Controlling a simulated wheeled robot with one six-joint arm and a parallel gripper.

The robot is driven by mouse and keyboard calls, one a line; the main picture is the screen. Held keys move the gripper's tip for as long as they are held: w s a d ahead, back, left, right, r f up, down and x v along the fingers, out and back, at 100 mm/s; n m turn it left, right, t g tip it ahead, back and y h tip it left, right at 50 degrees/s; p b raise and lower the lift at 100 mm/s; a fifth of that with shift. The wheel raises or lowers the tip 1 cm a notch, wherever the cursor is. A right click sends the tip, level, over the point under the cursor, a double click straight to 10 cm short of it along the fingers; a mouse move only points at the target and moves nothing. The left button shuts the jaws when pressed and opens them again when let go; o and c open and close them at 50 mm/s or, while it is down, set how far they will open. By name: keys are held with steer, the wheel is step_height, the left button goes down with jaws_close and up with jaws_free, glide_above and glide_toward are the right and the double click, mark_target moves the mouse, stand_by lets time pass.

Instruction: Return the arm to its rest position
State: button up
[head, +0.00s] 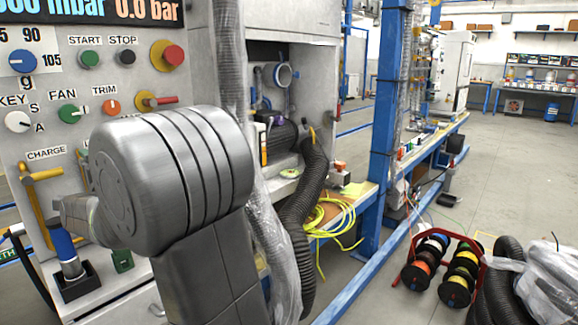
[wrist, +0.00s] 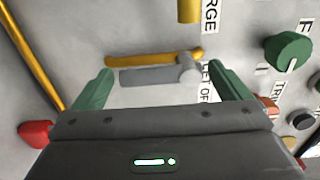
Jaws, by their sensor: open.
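My arm (head: 165,180) fills the left middle of the head view, bent in front of the control panel (head: 190,20). In the wrist view, my gripper (wrist: 164,85) is open, with its two green fingers spread apart and pointing toward the panel. Nothing is seen held between the fingers. In the head view my arm hides part of the panel, and the fingers cannot be made out.
The panel carries a green FAN knob (head: 68,115), an orange TRIM knob (head: 112,106) and a red stop button (head: 173,54). A blue-handled lever (head: 64,245) stands at lower left. A dark corrugated hose (head: 308,185) hangs right of my arm. Cable reels (head: 455,290) stand on the floor.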

steer(key=shift+w+a, duration=0.45)
steer(key=shift+a, duration=0.1)
